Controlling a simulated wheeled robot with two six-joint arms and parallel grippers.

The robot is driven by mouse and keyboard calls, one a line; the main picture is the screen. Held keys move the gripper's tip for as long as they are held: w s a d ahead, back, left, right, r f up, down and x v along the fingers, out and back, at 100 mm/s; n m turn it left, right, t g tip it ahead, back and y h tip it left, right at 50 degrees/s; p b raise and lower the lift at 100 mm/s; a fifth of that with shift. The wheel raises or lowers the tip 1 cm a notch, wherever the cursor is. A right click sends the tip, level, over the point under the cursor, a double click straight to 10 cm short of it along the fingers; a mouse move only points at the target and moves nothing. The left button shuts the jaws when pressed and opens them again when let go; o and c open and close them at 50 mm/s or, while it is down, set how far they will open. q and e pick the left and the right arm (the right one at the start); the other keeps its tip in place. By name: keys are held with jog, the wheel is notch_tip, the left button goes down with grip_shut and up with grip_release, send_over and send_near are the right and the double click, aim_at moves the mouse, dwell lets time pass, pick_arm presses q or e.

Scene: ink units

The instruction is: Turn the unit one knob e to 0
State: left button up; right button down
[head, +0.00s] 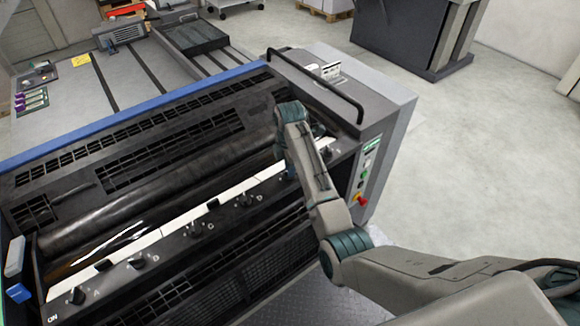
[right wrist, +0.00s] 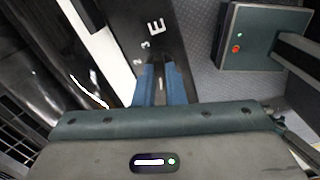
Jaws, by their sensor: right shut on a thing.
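The ink unit (head: 120,215) fills the left and middle of the head view, with a row of dark knobs beside a white strip. In the right wrist view, the letter E is printed on the dark panel (right wrist: 182,28) just beyond my right gripper (right wrist: 158,78). Its blue fingers are shut on knob e (right wrist: 159,92), which is mostly hidden between them. Its pointer direction cannot be read. My left gripper is out of view.
A black rail (head: 318,85) and a side panel with coloured buttons and a red knob (head: 361,200) stand right of my forearm. Dark rollers (head: 150,205) lie behind the white strip. Open floor (head: 480,160) is at the right.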

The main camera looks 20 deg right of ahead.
dwell(0.4)
jog(key=c, duration=1.5)
grip_release()
